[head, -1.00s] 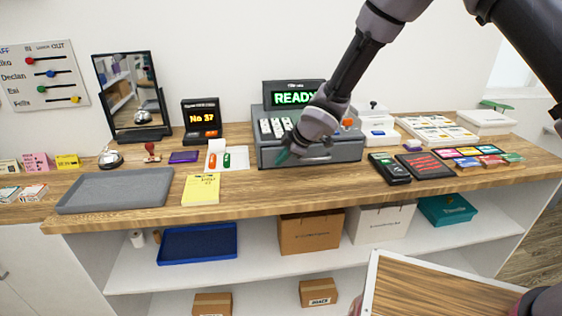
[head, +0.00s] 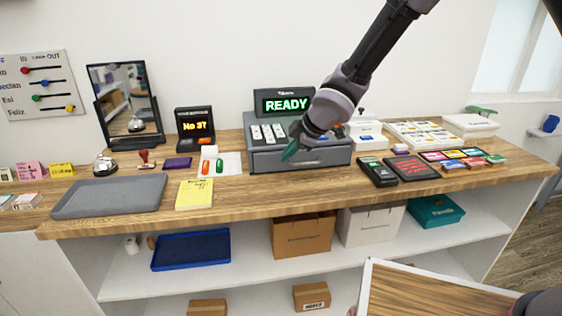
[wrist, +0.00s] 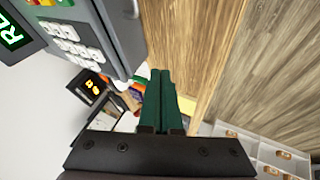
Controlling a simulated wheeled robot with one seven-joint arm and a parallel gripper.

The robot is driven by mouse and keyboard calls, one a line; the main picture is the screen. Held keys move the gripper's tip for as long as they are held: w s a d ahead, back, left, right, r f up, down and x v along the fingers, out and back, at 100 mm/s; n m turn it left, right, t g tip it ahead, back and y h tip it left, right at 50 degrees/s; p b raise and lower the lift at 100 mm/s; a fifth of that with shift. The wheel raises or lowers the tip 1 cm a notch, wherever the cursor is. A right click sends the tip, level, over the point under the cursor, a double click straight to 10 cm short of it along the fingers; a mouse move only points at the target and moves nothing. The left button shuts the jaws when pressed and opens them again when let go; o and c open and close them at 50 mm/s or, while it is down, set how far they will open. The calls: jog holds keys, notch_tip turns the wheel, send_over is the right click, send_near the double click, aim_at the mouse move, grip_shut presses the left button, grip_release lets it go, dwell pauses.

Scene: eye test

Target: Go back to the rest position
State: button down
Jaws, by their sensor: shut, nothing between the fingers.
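My gripper (head: 289,151) is in front of the grey cash register (head: 262,158), over the counter, with its green fingers together and nothing between them. The wrist view shows the two green fingers (wrist: 160,95) side by side and closed, with the counter's wooden top beyond them. The register's display (head: 287,104) reads READY in green. My arm hides part of the register's right side. I cannot tell how far the fingertips are from the register's front.
A grey tray (head: 110,195), a yellow pad (head: 194,195), a black card terminal (head: 377,172) and a dark red-marked panel (head: 412,168) lie on the counter (head: 290,192). A mirror (head: 127,103) stands at the back left. Cardboard boxes (head: 302,236) sit on the shelf below.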

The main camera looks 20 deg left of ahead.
jog(key=w+d+r+m+t+h, duration=0.25)
jog(key=w+d+r+m, duration=0.45)
jog(key=d+r, duration=0.6)
jog(key=w+d+r+m+t+h, duration=0.1)
jog(key=d+r+m, duration=0.25)
jog(key=d, duration=0.55)
jog(key=d+r+m+t+h, duration=0.1)
jog(key=d+r+m, duration=0.25)
jog(key=d, duration=0.45)
jog(key=s+d+r+m+h, duration=0.1)
jog(key=s+d+r+m, duration=0.2)
jog(key=d, duration=0.3)
jog(key=s+d+r+m, duration=0.3)
jog(key=s+d+r, duration=0.1)
jog(key=d, duration=0.3)
jog(key=s+d+r+m, duration=0.2)
jog(key=s+d+m, duration=0.4)
jog(key=s, duration=0.5)
jog(key=shift+s+m, duration=0.35)
jog(key=shift+m, duration=0.25)
jog(key=c, duration=1.5)
grip_release()
jog(key=shift+y, duration=0.25)
jog(key=shift+c, duration=0.2)
